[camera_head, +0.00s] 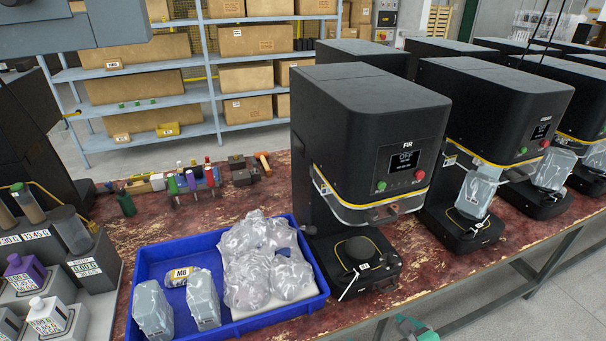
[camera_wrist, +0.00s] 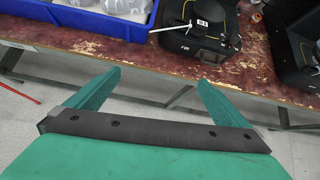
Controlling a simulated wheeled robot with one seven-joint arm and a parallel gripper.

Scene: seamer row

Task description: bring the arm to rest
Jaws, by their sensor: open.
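My gripper (camera_wrist: 152,92) shows in the wrist view with its two green fingers spread wide apart and nothing between them. It is in front of the table's front edge, over the grey floor. In the head view only a small green part of my gripper (camera_head: 414,328) shows at the bottom edge, below and in front of the table (camera_head: 400,268); its fingertips cannot be made out there.
A blue tray (camera_head: 318,302) with wrapped parts and an M8 container (camera_head: 180,276) stands on the table. Black seamers (camera_head: 370,120) stand in a row to the right. Dispensers are at the left, shelves with boxes behind. Floor before the table looks free.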

